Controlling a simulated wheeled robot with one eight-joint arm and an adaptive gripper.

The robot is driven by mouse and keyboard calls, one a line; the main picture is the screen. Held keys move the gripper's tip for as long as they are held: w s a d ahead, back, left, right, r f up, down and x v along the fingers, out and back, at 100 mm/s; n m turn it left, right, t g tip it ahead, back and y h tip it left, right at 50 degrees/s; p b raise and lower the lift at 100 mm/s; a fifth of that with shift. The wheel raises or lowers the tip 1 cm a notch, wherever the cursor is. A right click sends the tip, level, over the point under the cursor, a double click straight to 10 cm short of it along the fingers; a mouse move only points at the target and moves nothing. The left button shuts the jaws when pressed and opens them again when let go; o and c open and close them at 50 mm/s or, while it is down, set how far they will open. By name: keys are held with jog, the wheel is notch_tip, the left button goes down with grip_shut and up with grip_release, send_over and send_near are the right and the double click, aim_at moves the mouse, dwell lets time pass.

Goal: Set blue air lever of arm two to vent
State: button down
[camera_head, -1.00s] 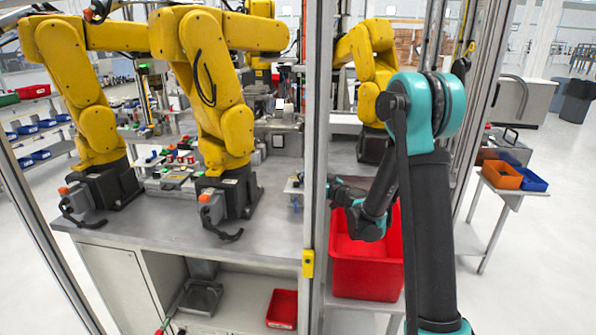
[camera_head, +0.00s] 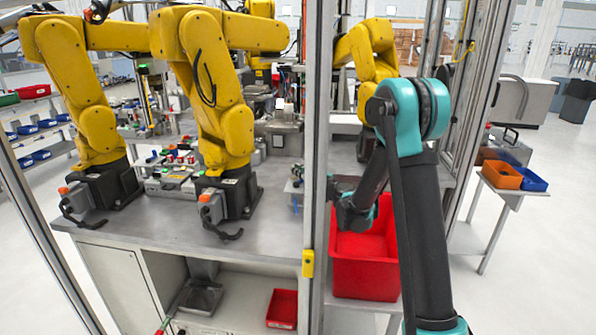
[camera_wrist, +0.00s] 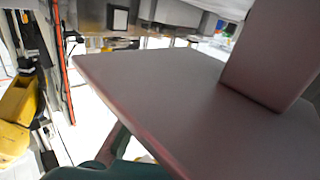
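Several yellow robot arms stand here: one at the left (camera_head: 97,130), one in the middle (camera_head: 222,130) and one behind the metal post (camera_head: 375,65). I cannot make out the blue air lever for certain. A thin blue piece (camera_head: 295,207) shows by a small fitting just left of the post; I cannot tell what it is. My gripper (camera_head: 333,187) is at the end of my teal and black arm, by the post above the red bin. Its fingertips are not clear. In the wrist view a large grey-pink plate (camera_wrist: 170,95) fills the middle, with teal parts below.
The upright post (camera_head: 317,130) stands close beside my gripper. A red bin (camera_head: 365,280) is below my arm. The grey worktop (camera_head: 150,228) has bare room at its front edge. Orange (camera_head: 502,175) and blue (camera_head: 530,179) trays sit on a side table at the right.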

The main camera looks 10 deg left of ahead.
aim_at(290, 178)
jog(key=shift+a, duration=0.1)
dwell(0.3)
jog(key=n+g+y, duration=0.1)
jog(key=a+n+g+y, duration=0.1)
jog(key=g, duration=0.1)
jog(key=shift+a, duration=0.1)
jog(key=shift+s+a+n+g+y, duration=0.25)
jog(key=shift+a+n+g+y, duration=0.3)
jog(key=shift+n+g, duration=0.4)
jog(key=shift+s+a+n+g+y, duration=0.2)
jog(key=shift+a+n+g+y, duration=0.2)
jog(key=shift+n+g+y, duration=0.55)
jog(key=shift+h, duration=0.3)
jog(key=c, duration=1.6)
grip_release()
jog(key=shift+d, duration=0.1)
